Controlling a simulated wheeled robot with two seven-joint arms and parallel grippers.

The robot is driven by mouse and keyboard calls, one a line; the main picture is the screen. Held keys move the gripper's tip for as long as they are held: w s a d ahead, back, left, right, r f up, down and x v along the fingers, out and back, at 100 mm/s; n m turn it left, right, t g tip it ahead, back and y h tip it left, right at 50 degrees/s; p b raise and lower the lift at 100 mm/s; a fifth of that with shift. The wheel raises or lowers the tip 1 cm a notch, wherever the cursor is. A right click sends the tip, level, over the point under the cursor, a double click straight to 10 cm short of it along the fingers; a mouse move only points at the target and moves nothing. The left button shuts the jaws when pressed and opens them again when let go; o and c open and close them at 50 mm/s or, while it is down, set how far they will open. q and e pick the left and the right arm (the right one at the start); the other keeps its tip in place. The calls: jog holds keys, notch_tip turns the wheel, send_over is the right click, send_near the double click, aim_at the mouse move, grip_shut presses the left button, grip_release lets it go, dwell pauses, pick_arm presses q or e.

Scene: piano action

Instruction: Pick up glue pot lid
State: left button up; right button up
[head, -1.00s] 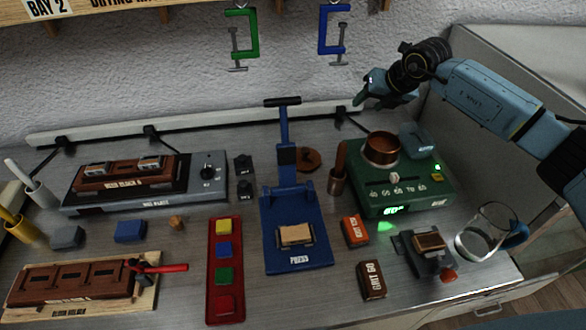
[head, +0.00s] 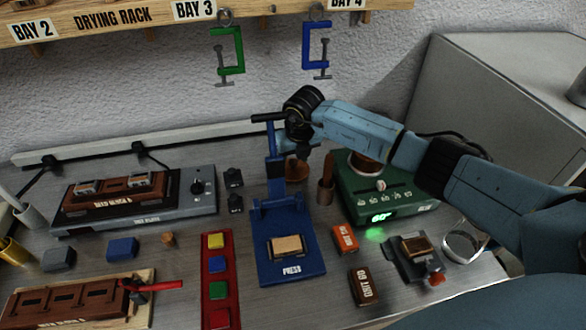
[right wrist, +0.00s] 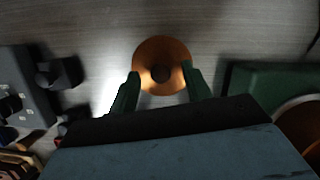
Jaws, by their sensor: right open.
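The glue pot lid (right wrist: 161,50) is a round copper disc with a darker knob at its middle, lying on the grey bench. In the head view the lid (head: 297,172) shows only in part, behind the blue press. My right gripper (right wrist: 160,72) is open above the lid, with one green finger at each side of it; no grip on it shows. In the head view my right gripper (head: 303,146) points down behind the press. The copper glue pot (head: 364,168) sits on the green heater (head: 380,200), partly covered by my arm. My left gripper is not in view.
The blue press (head: 290,262) with its upright lever stands just in front of the lid. A brush in a small cup (head: 325,191) stands right of the lid. Two small black blocks (head: 234,178) are at left. Clamps (head: 229,50) hang from the rack above.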

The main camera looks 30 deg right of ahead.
jog(key=shift+f, duration=0.2)
grip_shut()
jog(key=shift+r, duration=0.1)
